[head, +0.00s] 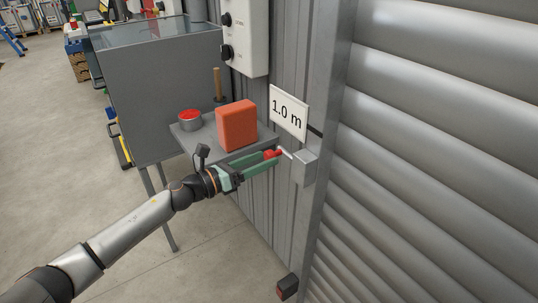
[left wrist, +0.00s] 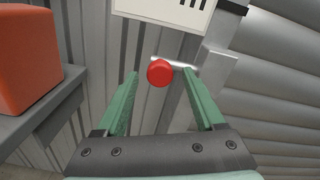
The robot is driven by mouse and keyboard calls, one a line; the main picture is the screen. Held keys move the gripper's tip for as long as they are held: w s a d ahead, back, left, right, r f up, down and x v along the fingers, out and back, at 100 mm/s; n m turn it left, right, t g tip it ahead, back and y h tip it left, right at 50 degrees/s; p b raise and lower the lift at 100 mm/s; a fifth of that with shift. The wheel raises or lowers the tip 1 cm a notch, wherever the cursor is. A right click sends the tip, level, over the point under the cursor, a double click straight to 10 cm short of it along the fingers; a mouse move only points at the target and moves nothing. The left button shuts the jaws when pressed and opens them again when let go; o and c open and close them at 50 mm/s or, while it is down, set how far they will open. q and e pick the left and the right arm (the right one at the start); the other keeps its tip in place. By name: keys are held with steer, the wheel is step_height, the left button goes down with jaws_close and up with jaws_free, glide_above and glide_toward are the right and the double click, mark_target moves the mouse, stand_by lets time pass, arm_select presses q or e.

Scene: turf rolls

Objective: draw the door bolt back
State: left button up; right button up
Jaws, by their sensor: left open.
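The door bolt shows as a pale metal rod (head: 286,153) with a red knob (head: 270,154), beside a grey metal block (head: 305,166) on the door frame. In the left wrist view the red knob (left wrist: 160,72) stands at the level of my fingertips, in the gap between them. The rod (left wrist: 178,63) runs right from it to the block (left wrist: 216,72). My left gripper (head: 268,159) has its green fingers apart, one on each side of the knob. I cannot tell whether a finger touches it. My right gripper is not in view.
A grey shelf (head: 187,139) with an orange box (head: 237,126) and a red-topped tin (head: 189,119) is close left of my gripper. A "1.0 m" sign (head: 289,112) hangs just above the bolt. The ribbed shutter door (head: 440,130) fills the right side.

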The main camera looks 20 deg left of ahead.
arm_select(q)
steer(key=shift+x, duration=1.4)
steer(key=shift+c, duration=0.2)
jaws_close()
steer(key=shift+f, duration=0.1)
